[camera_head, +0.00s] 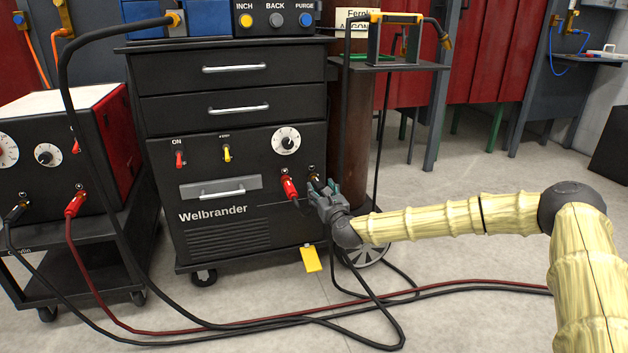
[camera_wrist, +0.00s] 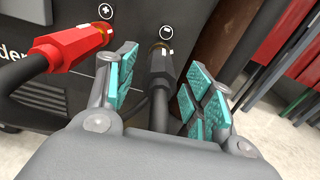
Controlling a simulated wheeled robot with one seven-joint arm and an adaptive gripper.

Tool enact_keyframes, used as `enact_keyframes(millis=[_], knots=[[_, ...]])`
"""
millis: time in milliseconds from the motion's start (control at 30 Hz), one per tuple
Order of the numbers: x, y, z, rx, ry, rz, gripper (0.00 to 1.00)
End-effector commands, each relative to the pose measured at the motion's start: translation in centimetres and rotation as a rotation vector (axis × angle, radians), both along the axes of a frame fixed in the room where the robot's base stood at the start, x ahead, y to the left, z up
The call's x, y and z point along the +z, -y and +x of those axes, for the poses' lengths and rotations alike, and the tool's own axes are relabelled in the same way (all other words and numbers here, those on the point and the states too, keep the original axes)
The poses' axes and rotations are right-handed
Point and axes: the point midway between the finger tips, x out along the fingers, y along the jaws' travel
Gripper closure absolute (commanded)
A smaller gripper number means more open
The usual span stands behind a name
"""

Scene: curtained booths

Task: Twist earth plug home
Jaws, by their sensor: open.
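The black earth plug (camera_wrist: 162,85) sits at the minus socket (camera_wrist: 160,48) on the front of the Welbrander machine (camera_head: 235,190). In the wrist view its body lies between the two teal-padded fingers of my gripper (camera_wrist: 165,76), with a gap on each side. My gripper is open around the plug and does not visibly touch it. In the head view my gripper (camera_head: 325,188) hides most of the plug. I cannot tell how deep the plug sits or how far it is turned.
A red plug (camera_wrist: 70,48) sits in the plus socket just left of the earth plug, close to my left finger. A brown gas cylinder (camera_head: 350,130) stands to the right. Cables (camera_head: 300,318) lie on the floor.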

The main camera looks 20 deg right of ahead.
Motion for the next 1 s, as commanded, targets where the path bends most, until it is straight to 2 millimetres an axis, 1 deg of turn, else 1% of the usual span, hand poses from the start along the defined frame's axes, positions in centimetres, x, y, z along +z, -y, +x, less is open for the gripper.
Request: enact_keyframes(millis=[167,400,500,600,767,867,967,1000], knots=[[0.0,0.2,-2.7,0.000,-0.001,0.001,0.47],[0.1,0.4,-7.2,-0.001,0.000,0.002,0.47],[0.1,0.4,-8.7,-0.001,0.001,0.002,0.47],[0.1,0.5,-9.9,-0.001,0.001,0.002,0.47],[0.0,0.5,-11.0,-0.001,0.000,0.001,0.47],[-0.6,-0.4,-11.5,0.015,-0.014,-0.022,0.47],[-2.3,-2.9,-12.5,0.062,-0.052,-0.093,0.47],[-3.3,-4.3,-13.1,0.090,-0.074,-0.136,0.47]])
